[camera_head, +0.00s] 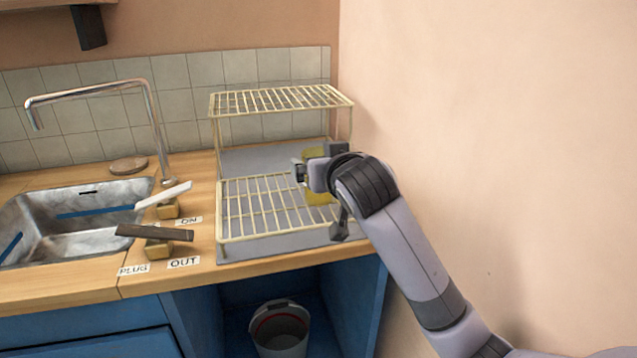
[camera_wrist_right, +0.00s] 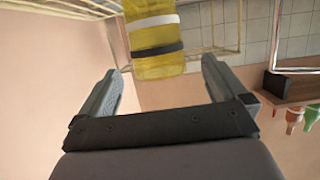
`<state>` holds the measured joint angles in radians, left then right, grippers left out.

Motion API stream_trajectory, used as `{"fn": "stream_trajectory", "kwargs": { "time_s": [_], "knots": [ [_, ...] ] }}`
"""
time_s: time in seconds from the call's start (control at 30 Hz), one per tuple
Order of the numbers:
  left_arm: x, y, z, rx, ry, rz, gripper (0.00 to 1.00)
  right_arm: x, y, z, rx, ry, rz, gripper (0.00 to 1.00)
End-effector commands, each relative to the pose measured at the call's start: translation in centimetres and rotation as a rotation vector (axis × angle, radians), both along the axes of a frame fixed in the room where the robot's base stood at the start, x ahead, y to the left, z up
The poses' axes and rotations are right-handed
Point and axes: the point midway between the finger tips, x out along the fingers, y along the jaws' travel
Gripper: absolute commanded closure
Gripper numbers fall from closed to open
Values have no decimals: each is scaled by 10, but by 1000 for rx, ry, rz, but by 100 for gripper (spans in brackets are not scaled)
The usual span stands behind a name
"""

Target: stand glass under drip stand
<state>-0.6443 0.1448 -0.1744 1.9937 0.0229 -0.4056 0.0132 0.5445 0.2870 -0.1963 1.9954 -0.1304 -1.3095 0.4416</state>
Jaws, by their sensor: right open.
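A translucent yellow glass (camera_head: 318,196) is at the right side of the cream two-tier wire drip stand (camera_head: 262,232). My right gripper (camera_head: 304,173) covers its middle in the head view. In the right wrist view the glass (camera_wrist_right: 152,32) has one white and one dark band. It lies ahead of the right gripper (camera_wrist_right: 161,75), whose two fingers are spread wide, with the glass's near end between the tips and gaps on both sides. Whether the glass touches the wires cannot be told. My left gripper is not in view.
A grey mat (camera_head: 290,242) lies under the stand. The wall (camera_head: 480,130) is close on the right. A sink (camera_head: 85,212), a tap (camera_head: 155,120) and two levers (camera_head: 155,232) are to the left. A bucket (camera_head: 280,335) stands below the counter.

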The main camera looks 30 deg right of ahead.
Motion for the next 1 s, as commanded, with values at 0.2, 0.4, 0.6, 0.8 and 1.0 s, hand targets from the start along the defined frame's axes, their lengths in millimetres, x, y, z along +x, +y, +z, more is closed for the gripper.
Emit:
{"fn": "stream_trajectory", "kwargs": {
  "time_s": [0.2,0.4,0.6,0.8,1.0],
  "knots": [
    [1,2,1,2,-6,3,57,25,-8,-6,-2,1,0,1],
    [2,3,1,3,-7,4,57,41,-11,-11,-1,0,0,1],
    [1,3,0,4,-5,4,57,44,-12,-12,0,0,0,1],
    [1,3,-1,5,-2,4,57,43,-12,-12,-1,0,0,30],
    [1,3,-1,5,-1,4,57,43,-12,-11,0,-3,1,70]
  ]
}}
